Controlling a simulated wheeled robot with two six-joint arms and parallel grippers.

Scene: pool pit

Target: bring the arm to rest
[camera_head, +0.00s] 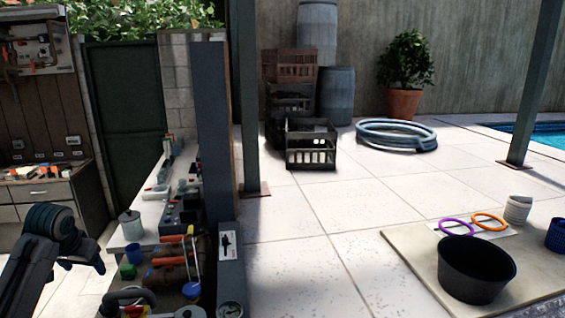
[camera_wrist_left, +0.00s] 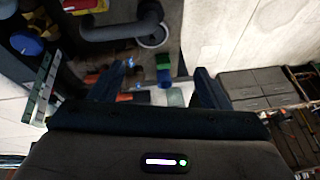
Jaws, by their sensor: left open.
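My left arm comes in at the lower left of the head view. Its gripper (camera_head: 84,258) points right, beside the cluttered bench. In the left wrist view the two dark fingers of the gripper (camera_wrist_left: 152,82) stand apart. Nothing is held between them; small bench items and a grey pipe show beyond the fingers. My right arm and gripper are not in view.
The bench (camera_head: 118,240) holds a canister (camera_head: 131,226), a green block (camera_head: 127,271) and a grey pipe (camera_head: 128,297). A dark post (camera_head: 210,130) rises beside it. A black bucket (camera_head: 476,272) stands right on a mat. Paving between is clear.

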